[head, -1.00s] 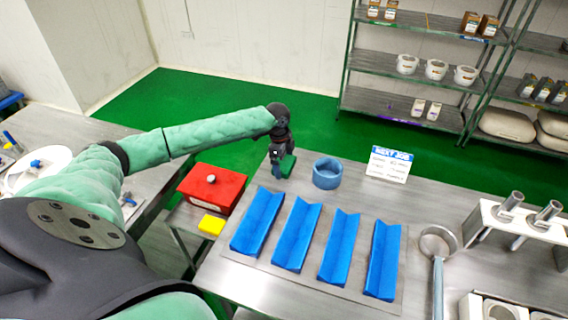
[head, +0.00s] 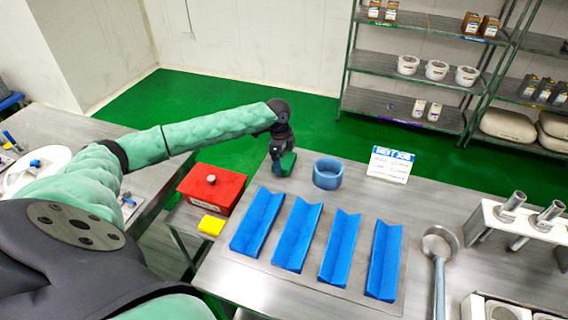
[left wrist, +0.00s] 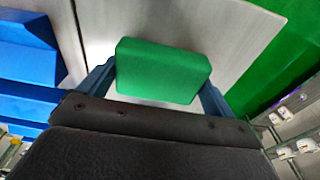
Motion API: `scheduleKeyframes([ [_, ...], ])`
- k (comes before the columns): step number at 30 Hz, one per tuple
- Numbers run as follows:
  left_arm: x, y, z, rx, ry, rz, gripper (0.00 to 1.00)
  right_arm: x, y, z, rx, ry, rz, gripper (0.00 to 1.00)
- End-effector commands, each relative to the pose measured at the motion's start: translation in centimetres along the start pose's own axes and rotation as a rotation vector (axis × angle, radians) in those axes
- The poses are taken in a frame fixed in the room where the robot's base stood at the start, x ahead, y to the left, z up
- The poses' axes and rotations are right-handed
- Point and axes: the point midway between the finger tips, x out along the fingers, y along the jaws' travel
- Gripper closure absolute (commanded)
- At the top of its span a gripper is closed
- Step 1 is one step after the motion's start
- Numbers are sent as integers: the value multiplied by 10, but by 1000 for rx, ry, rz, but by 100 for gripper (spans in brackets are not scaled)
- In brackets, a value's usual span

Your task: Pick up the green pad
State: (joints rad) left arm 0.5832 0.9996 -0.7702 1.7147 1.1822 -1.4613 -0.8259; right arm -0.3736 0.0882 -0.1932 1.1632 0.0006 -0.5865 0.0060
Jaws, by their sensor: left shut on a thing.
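The green pad (head: 287,163) is at the far left corner of the steel table, beside the blue ring. My left gripper (head: 281,168) is shut on it. In the left wrist view the green pad (left wrist: 162,72) sits between the two blue-grey fingers of the left gripper (left wrist: 160,85), one at each side. Steel table surface shows beyond the pad. I cannot tell whether the pad touches the table. My right gripper is in neither view.
A blue ring (head: 328,173) stands just right of the pad. Several blue troughs (head: 298,236) lie nearer. A red box (head: 212,189) and a yellow block (head: 211,225) are to the left. A sign card (head: 390,165) stands behind, and a ladle (head: 439,245) lies right.

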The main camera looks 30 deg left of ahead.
Motion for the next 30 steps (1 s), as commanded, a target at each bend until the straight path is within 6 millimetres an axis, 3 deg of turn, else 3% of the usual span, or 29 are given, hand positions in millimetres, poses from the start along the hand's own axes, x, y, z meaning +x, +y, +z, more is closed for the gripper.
scheduleKeyframes([
  [5, -24, -1, -3, 0, 0, -4, 31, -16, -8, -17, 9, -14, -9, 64],
  [12, -46, 19, -58, 5, 3, -3, 31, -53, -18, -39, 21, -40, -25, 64],
  [19, -67, 33, -97, 2, 1, -4, 31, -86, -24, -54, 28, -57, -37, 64],
  [30, -80, 42, -119, 0, 0, -2, 31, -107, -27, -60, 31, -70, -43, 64],
])
